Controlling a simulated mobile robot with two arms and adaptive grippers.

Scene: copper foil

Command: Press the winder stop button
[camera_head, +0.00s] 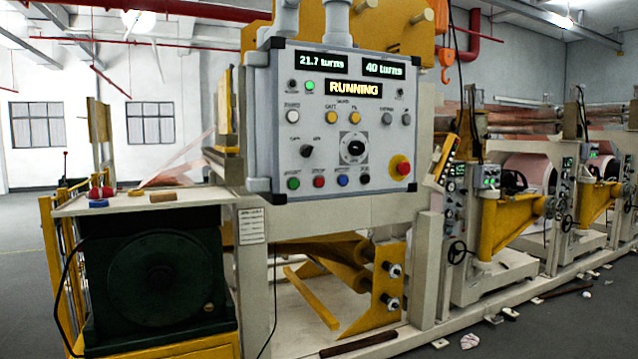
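The winder control panel (262,130) is a light grey box in the upper middle of the head view. Its displays read "21.7 turns" (320,63), "40 turns" (384,69) and "RUNNING" (354,89). The bottom row has a green button (293,183), a red button (318,181), a blue button (342,180) and a black button (365,178). Their labels are too small to read surely. A larger red mushroom button (403,168) sits on a yellow base at the lower right. Neither of my grippers is in view, and nothing covers the panel.
A dark green machine housing (150,285) stands in a yellow frame at lower left, under a pale tabletop (130,205) with small red items. Yellow-armed machine stations (510,225) line the right. Scraps litter the floor there.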

